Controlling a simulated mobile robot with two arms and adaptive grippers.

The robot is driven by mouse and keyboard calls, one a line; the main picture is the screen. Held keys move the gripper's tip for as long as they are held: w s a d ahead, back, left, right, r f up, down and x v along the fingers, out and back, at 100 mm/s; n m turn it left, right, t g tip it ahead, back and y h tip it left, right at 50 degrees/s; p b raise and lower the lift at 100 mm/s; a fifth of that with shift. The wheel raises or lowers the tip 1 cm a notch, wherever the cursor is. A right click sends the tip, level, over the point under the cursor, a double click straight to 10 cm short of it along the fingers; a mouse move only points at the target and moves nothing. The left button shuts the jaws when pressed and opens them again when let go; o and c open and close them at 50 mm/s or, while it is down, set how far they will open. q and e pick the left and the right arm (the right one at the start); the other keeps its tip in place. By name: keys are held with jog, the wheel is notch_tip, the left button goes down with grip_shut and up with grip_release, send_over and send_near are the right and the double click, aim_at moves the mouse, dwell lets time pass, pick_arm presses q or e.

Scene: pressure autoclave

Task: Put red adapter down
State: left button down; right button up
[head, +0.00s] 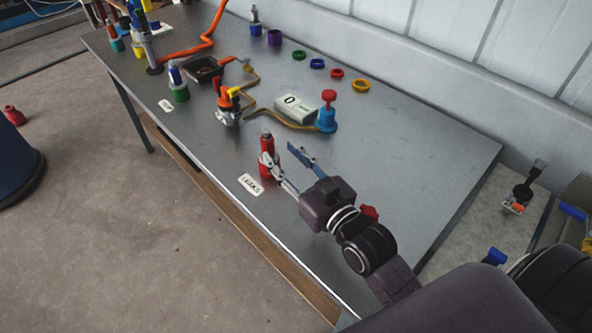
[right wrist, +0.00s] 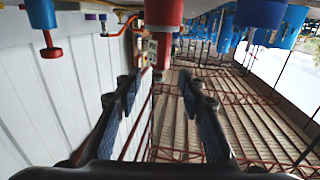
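A red adapter (head: 267,146), an upright red cylinder with a grey top, stands on the grey table (head: 400,170) near its front edge. My right gripper (head: 294,165) is open beside it, with its fingers spread and pointing toward it. In the right wrist view, both fingers of the right gripper (right wrist: 160,88) are apart with nothing between the tips. A red cylinder (right wrist: 163,14), seemingly the adapter, shows upside down beyond them. One finger overlaps the adapter's lower part in the head view, and I cannot tell whether they touch. My left gripper is not in view.
A white label (head: 250,184) lies by the table's front edge. A blue piece with a red knob (head: 327,112), a white box (head: 294,109) and an orange-yellow valve (head: 228,103) stand farther back. Coloured rings (head: 337,73) lie along the back. The table's right part is mostly clear.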

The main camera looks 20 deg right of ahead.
jog(key=shift+s+d, duration=0.25)
jog(key=shift+s, duration=0.95)
jog(key=shift+s+d, duration=0.2)
jog(key=shift+s, duration=0.95)
